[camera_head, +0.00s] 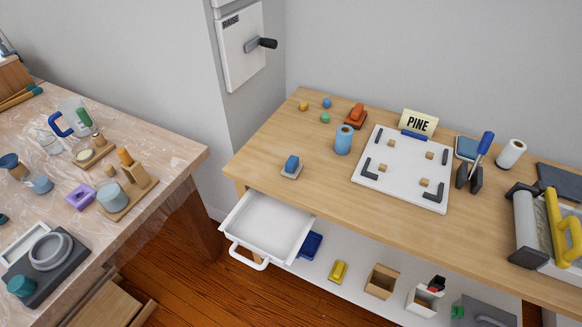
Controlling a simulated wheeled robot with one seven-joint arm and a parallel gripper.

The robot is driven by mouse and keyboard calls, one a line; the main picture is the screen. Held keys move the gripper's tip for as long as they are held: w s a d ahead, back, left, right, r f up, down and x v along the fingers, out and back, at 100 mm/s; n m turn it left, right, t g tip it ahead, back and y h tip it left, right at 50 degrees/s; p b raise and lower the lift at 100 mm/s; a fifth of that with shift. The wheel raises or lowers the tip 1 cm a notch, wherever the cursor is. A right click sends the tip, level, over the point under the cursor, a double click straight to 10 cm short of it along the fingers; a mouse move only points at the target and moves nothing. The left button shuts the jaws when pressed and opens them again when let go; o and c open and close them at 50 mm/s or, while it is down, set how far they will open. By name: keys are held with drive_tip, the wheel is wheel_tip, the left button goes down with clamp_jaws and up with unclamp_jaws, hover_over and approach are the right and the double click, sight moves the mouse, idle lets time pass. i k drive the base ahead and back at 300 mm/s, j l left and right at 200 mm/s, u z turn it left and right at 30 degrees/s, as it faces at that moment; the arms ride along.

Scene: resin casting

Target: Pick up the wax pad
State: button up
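I cannot tell for sure which thing is the wax pad. A pale yellow round disc (83,155) lies on a small wooden board (100,150) on the left table, beside a green-topped bottle (85,118). A purple block (79,196) with a lighter patch on top lies nearer on the same table. My gripper is not in view.
The left table (165,150) is crowded with cups, bottles and a grey ring tray (50,250). The wooden bench (320,185) holds a white board (405,165) with a PINE sign. An open, empty white drawer (268,225) juts from its front left, above a lower shelf.

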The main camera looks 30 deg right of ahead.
sight(292, 169)
drive_tip(key=i+j, duration=0.65)
drive_tip(key=j, duration=0.2)
drive_tip(key=z, duration=0.05)
